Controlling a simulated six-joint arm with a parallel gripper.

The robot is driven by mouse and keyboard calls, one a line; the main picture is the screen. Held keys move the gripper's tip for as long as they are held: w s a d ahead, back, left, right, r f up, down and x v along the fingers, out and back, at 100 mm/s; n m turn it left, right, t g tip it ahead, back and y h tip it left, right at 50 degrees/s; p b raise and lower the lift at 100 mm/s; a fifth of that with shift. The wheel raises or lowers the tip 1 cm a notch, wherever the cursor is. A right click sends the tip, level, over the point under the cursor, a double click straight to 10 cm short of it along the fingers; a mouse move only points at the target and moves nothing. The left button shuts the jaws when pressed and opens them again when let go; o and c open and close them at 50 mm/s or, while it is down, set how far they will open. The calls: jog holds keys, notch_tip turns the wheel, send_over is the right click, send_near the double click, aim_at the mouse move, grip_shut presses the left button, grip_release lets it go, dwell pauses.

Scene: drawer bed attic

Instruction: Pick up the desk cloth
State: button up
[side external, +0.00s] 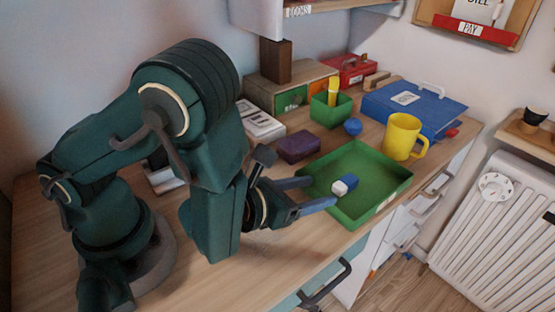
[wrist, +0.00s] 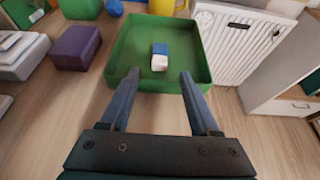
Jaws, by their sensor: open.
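No thing is plainly recognisable as a desk cloth. A purple block-shaped item (side external: 298,146) lies on the desk left of the green tray (side external: 378,160); I cannot tell whether it is a folded cloth. It also shows at the upper left of the wrist view (wrist: 75,47). My gripper (side external: 319,192) is open and empty, its fingers at the near edge of the tray. In the wrist view, my gripper (wrist: 160,74) points at a blue and white eraser-like block (wrist: 160,56) inside the tray, just beyond the fingertips.
A green cup (side external: 331,109) with a yellow item, a blue ball (side external: 353,127), a yellow mug (side external: 402,137) and a blue binder (side external: 412,107) stand behind the tray. White boxes (side external: 262,126) lie at left. The desk's front is clear; a radiator (side external: 490,235) stands right.

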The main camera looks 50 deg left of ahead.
jog(key=o, duration=0.4)
jog(key=shift+o, duration=0.2)
